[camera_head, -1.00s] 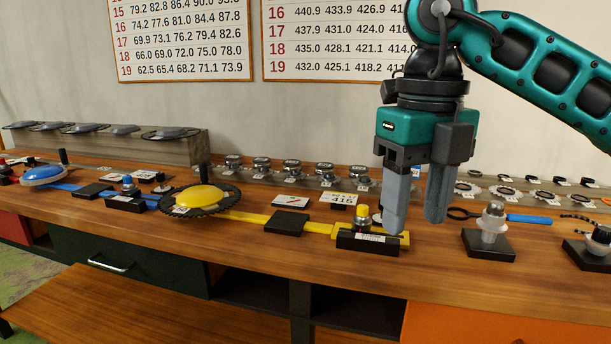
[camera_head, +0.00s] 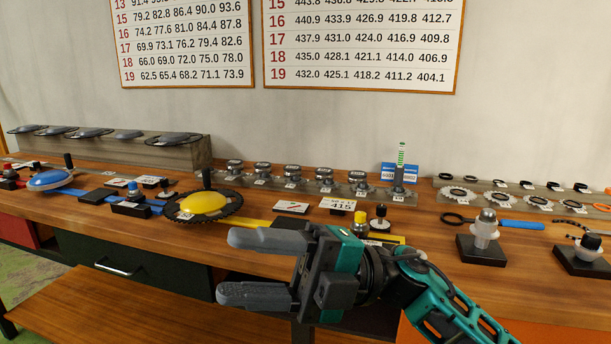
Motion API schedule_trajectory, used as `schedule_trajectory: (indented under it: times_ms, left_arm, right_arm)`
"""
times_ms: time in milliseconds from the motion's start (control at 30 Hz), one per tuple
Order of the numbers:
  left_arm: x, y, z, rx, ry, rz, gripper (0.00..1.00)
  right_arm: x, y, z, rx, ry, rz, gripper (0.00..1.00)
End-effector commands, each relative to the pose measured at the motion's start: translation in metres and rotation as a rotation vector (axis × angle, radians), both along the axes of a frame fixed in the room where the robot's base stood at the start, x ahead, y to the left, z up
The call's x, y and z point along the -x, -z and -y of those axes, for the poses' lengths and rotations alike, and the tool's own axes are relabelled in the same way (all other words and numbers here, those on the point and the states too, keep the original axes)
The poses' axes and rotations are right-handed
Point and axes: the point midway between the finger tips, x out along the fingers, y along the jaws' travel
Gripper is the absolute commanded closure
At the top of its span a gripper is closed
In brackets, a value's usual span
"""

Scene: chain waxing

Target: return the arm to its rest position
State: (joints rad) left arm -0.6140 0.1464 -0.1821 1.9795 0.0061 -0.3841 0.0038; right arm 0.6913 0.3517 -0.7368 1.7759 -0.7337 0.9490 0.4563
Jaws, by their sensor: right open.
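My right gripper (camera_head: 250,267) is in the lower middle of the head view, in front of the bench's front edge. Its two grey fingers point left and stand well apart, with nothing between them. Its teal arm (camera_head: 440,300) comes in from the lower right. The gripper hides part of the yellow tool's bar and its black base. My left gripper is not in view.
The wooden bench (camera_head: 415,222) carries a yellow disc with a black chainring (camera_head: 203,204), a blue disc (camera_head: 48,180), a yellow-capped bottle (camera_head: 360,225) and a metal-topped stand (camera_head: 485,232). A lower wooden shelf (camera_head: 120,305) lies in front. Number charts (camera_head: 362,45) hang behind.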

Motion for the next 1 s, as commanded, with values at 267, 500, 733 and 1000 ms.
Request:
schedule_trajectory:
  times_ms: [267, 500, 733, 1000]
  left_arm:
    - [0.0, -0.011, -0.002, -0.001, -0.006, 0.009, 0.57]
    - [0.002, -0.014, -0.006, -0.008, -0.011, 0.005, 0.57]
    - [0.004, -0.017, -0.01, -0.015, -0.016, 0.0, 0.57]
    - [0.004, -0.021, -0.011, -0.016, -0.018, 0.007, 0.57]
  right_arm:
    - [-0.066, 0.042, 0.049, -0.321, 0.428, -0.547, 0.48]
    - [-0.088, 0.161, 0.121, -0.387, 0.858, -1.051, 0.48]
    - [-0.029, 0.301, 0.189, -0.273, 1.235, -1.527, 0.48]
    - [0.051, 0.381, 0.226, -0.118, 1.439, -1.829, 0.48]
